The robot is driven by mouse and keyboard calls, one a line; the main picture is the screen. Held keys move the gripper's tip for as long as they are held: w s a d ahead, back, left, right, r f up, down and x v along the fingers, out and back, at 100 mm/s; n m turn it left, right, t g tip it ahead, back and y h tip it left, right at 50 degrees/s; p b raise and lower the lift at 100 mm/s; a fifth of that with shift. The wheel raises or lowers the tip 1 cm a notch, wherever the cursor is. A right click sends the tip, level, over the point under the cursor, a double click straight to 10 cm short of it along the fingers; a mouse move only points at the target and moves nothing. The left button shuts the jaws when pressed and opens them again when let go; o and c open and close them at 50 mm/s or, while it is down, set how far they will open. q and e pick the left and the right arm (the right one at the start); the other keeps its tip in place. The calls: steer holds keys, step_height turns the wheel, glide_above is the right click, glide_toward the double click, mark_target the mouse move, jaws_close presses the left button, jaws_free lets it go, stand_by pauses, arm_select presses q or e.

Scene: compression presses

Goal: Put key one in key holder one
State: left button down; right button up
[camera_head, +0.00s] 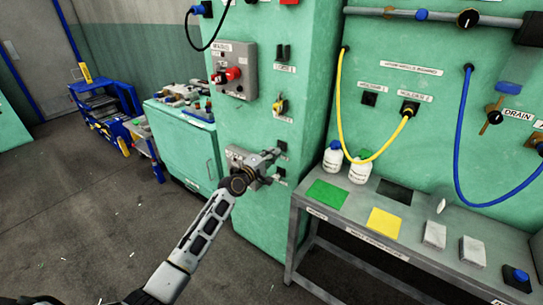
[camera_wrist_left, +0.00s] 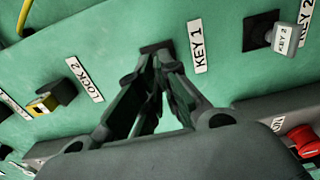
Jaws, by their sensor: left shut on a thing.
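My left gripper (camera_head: 276,153) reaches the green cabinet front. In the left wrist view its fingers (camera_wrist_left: 157,62) are closed together right at the dark holder (camera_wrist_left: 155,47) beside the KEY 1 label (camera_wrist_left: 196,46). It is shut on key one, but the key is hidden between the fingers. I cannot tell how far the key sits in the holder. My right gripper is not in view.
Key two (camera_wrist_left: 285,38) sits in the KEY 2 holder. A yellow padlock (camera_wrist_left: 43,103) hangs at LOCK 2. A grey bench (camera_head: 330,214) with bottles stands right.

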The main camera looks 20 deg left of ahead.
arm_select(q)
steer(key=shift+w+d, duration=0.1)
steer(key=shift+w, duration=0.1)
steer(key=c, duration=1.5)
jaws_free()
steer(key=shift+c, duration=0.2)
steer(key=v, duration=1.2)
